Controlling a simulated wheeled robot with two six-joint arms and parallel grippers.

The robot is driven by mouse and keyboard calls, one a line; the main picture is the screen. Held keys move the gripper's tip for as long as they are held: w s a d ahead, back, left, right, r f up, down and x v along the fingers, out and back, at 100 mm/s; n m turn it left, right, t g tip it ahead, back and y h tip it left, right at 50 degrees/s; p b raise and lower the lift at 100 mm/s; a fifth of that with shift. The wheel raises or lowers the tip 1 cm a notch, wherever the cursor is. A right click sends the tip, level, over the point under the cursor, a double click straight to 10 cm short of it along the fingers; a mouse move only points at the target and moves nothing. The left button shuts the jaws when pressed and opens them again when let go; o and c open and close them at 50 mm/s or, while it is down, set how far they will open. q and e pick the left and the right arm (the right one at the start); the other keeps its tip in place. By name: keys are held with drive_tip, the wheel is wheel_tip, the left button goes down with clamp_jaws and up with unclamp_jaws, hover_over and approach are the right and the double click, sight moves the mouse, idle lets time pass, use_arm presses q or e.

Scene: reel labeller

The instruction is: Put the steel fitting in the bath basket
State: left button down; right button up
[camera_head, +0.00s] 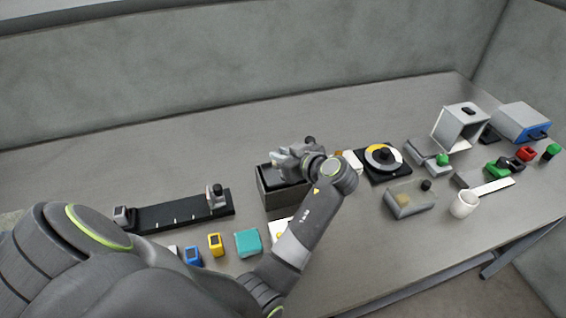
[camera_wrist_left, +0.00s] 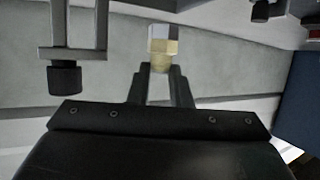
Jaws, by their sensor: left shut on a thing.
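My left gripper (camera_head: 290,160) is over the dark open-topped box (camera_head: 283,199), which looks like the bath. In the left wrist view my left gripper (camera_wrist_left: 161,72) is shut on the steel fitting (camera_wrist_left: 164,40), a small hexagonal piece, silver on one part and brass-coloured on the part by the fingertips. The fitting cannot be made out in the head view. The gripper and wrist hide much of the box's opening, and I cannot make out a basket inside it. My right gripper is not in view.
A black rail (camera_head: 180,213) lies left of the box; a round yellow-and-grey dial (camera_head: 383,157) lies right. A teal block (camera_head: 248,242) and small coloured blocks stand in front. A clear-lidded box (camera_head: 410,201), white mug (camera_head: 464,205) and open grey case (camera_head: 460,127) stand right. The table's back is clear.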

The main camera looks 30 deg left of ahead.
use_arm(q)
drive_tip(key=shift+w+f+p, duration=0.15)
drive_tip(key=shift+w+f, duration=0.05)
drive_tip(key=shift+f, duration=0.4)
drive_tip(key=shift+w+f+p, duration=0.15)
drive_tip(key=shift+f, duration=1.55)
drive_tip(key=c, duration=1.3)
unclamp_jaws()
drive_tip(key=shift+r, duration=0.1)
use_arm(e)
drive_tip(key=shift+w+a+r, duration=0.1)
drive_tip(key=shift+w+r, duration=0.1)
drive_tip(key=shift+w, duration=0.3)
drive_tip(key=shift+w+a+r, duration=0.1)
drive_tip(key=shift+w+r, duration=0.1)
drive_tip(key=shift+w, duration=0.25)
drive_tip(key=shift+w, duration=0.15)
